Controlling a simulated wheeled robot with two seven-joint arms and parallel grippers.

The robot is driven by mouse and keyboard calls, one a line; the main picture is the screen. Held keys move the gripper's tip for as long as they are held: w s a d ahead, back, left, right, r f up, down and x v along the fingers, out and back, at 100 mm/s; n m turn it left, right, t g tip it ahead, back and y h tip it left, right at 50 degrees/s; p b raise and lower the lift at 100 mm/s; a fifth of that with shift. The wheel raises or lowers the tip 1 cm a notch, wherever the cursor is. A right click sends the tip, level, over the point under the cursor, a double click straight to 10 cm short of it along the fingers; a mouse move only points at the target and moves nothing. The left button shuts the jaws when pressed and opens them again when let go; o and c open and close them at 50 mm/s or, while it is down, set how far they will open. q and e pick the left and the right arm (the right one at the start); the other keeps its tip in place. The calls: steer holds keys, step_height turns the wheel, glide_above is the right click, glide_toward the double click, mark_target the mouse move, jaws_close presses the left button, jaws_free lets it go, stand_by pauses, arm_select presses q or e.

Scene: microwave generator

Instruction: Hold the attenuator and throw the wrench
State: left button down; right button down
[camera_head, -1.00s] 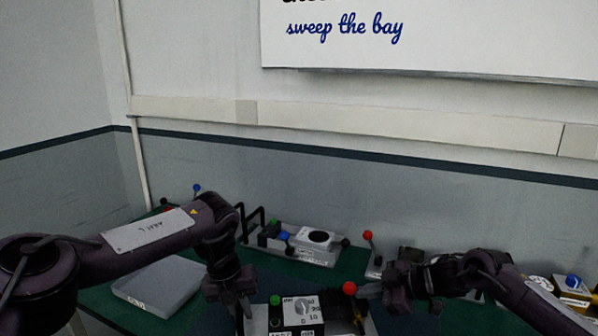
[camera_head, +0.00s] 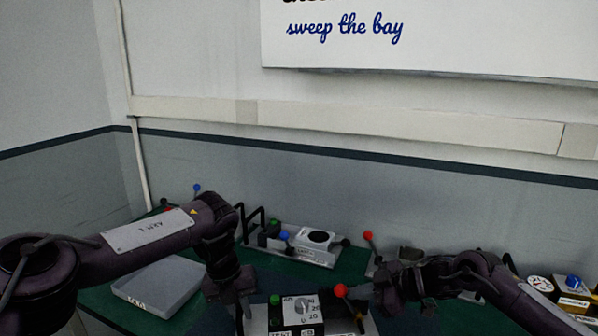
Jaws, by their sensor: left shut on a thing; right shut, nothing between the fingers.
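The boxy unit with a white dial face (camera_head: 298,304), which I take for the attenuator, stands at the bottom centre, cut off by the picture's lower edge. It has a green knob on its left. A red-knobbed lever (camera_head: 340,290), which may be the wrench, rises at its right side. My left gripper (camera_head: 241,302) is shut at the unit's left side; its grip point is dark and partly hidden. My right gripper (camera_head: 364,291) is shut and empty, its tips just right of the red knob. I cannot tell whether they touch it.
A grey flat box (camera_head: 158,287) lies at the left of the green table. Behind stands a white unit (camera_head: 312,245) with blue and green knobs. Another red-knobbed lever (camera_head: 368,236) stands right of it. More devices (camera_head: 570,290) are at the far right.

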arm_select(q)
steer(key=shift+s+d+f, duration=0.1)
steer(key=shift+d, duration=0.15)
arm_select(e)
steer(key=shift+a+r, duration=0.2)
steer(key=shift+r, duration=0.15)
arm_select(q)
steer(key=shift+a, duration=0.1)
arm_select(e)
steer(key=d+r, duration=0.2)
steer(key=r, duration=0.1)
steer(key=shift+w+d+r, duration=0.1)
steer(key=shift+d+r, duration=0.05)
steer(key=shift+d, duration=0.15)
arm_select(q)
steer(key=shift+a, duration=0.1)
arm_select(e)
steer(key=v, duration=1.2)
steer(key=shift+r, duration=0.1)
arm_select(q)
steer(key=c, duration=1.3)
jaws_free()
arm_select(e)
steer(key=shift+a, duration=0.1)
